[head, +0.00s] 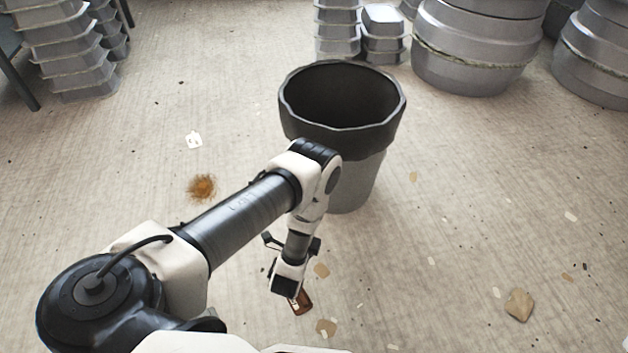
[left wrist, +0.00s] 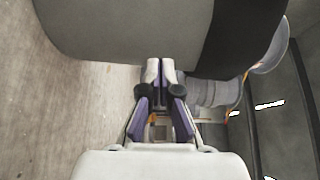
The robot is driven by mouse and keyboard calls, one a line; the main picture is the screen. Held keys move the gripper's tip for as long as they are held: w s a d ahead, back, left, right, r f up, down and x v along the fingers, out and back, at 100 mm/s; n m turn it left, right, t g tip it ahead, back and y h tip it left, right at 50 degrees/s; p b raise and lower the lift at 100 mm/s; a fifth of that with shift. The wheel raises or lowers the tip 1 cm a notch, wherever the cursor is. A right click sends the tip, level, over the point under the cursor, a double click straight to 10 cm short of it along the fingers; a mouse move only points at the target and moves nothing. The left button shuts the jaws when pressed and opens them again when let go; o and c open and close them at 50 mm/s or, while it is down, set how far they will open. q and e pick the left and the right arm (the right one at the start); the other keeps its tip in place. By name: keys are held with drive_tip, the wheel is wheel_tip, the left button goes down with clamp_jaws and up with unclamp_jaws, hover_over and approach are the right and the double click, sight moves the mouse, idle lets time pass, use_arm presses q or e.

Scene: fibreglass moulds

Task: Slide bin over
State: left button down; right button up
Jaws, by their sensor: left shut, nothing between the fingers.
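The bin (head: 362,180) is a tall grey tub with a wide dark band around its open top. It stands upright on the floor and looks empty as far as I can see inside. My left arm reaches in front of its near left side, and my left gripper's fingers are hidden in the head view. In the left wrist view, the bin (left wrist: 120,30) fills the top, turned sideways. There my left gripper (left wrist: 160,68) is shut and empty, its fingertips at the bin's grey wall; I cannot tell whether they touch. My right gripper is not in view.
Stacked grey moulds stand at the back left (head: 75,60), behind the bin (head: 338,30) and at the back right (head: 475,50). Scraps litter the floor, including a tan piece (head: 519,304) and a rusty tangle (head: 202,187). Floor left and right of the bin is mostly open.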

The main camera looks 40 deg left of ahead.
use_arm(q)
drive_tip(key=b+x, duration=0.5)
drive_tip(key=x, duration=0.6)
drive_tip(key=shift+w, duration=0.3)
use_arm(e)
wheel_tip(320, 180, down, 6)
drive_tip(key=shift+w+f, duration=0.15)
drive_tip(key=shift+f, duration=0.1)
use_arm(q)
drive_tip(key=shift+a, duration=0.1)
